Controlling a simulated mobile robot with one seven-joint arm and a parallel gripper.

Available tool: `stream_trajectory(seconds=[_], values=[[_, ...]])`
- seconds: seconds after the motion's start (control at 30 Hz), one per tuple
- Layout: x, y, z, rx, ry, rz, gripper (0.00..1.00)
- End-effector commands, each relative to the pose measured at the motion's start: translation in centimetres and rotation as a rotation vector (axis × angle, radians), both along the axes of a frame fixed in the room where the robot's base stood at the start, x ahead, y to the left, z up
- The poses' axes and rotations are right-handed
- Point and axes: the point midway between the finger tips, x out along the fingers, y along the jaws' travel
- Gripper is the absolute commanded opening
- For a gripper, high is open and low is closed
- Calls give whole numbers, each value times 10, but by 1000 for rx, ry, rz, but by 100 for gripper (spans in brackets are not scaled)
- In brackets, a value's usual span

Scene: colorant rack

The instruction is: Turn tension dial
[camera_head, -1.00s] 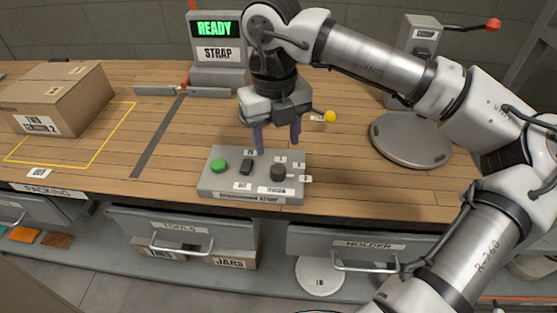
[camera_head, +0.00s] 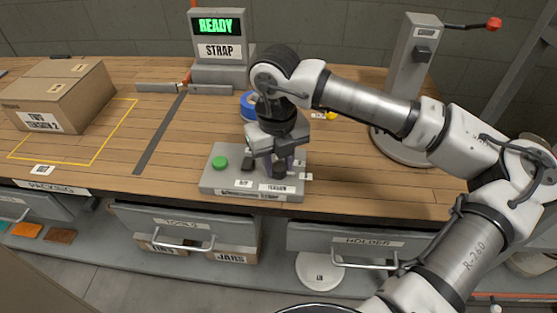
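The grey control box (camera_head: 232,187) sits near the front edge of the bench. It carries a green button (camera_head: 220,162) at its left, a black switch (camera_head: 248,164) in the middle and labels along its front, one reading TENSION. My gripper (camera_head: 279,172) is down over the right part of the box, where the black dial is.
A display unit reading READY and STRAP (camera_head: 217,50) stands behind. A cardboard box (camera_head: 60,95) is at the left. A stand with a red-tipped lever (camera_head: 415,75) is at the back right. A blue round thing (camera_head: 247,107) shows behind my gripper. Bench space right of the control box is clear.

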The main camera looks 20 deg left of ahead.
Motion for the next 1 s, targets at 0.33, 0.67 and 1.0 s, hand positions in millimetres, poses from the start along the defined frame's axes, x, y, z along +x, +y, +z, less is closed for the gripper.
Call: stream_trajectory(seconds=[0.33,0.67,1.0], values=[[0,0,-1,0,0,11,7],[0,0,-5,-1,-4,161,7],[-1,0,-4,-1,-2,447,8]])
